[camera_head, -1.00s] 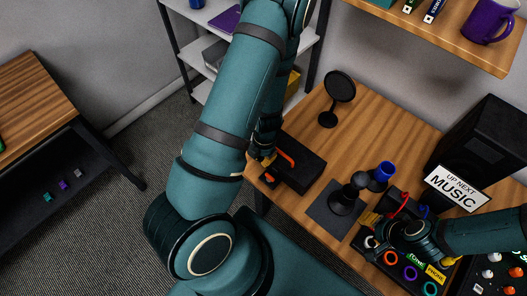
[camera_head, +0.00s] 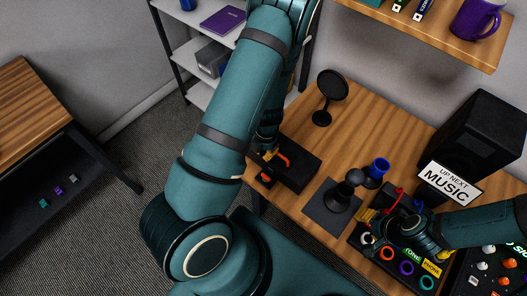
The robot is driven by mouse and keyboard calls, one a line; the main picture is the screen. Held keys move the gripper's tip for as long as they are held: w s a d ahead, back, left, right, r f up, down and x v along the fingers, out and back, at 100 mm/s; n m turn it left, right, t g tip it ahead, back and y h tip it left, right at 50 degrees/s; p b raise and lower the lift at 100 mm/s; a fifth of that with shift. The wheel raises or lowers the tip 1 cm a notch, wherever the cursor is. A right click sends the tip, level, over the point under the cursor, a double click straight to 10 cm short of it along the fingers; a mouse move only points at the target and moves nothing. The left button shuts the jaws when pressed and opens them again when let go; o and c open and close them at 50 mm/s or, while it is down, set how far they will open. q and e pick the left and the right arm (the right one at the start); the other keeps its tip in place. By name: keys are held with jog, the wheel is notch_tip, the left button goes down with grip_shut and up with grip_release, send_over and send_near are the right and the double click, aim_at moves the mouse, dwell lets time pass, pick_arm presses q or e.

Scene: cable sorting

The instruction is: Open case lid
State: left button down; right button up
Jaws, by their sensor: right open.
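The black case (camera_head: 302,170) sits at the left end of the wooden desk, with orange parts on its left side. Its lid looks closed, though my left arm covers part of it. My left gripper (camera_head: 262,157) is at the case's left edge, mostly hidden behind my arm; its jaw opening cannot be made out, nor whether it touches the case. My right gripper (camera_head: 374,244) is open, low over the cable tray (camera_head: 362,232) at the right, apart from the case.
A black stand (camera_head: 342,192) on a dark mat and a blue cup (camera_head: 379,166) are right of the case. A round black disc on a stand (camera_head: 331,87) is behind it. A speaker (camera_head: 478,135) and music sign (camera_head: 449,183) stand at right. Bare desk lies behind the case.

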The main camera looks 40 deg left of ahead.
pick_arm(q)
jog(key=shift+a+r, duration=0.1)
jog(key=shift+r, duration=0.05)
jog(key=shift+w+r, duration=0.2)
pick_arm(e)
jog(key=shift+w+d+r, duration=0.15)
jog(key=shift+d+r, duration=0.2)
jog(key=shift+d, duration=0.4)
pick_arm(q)
jog(key=shift+w+r+p, duration=0.1)
jog(key=shift+p, duration=0.2)
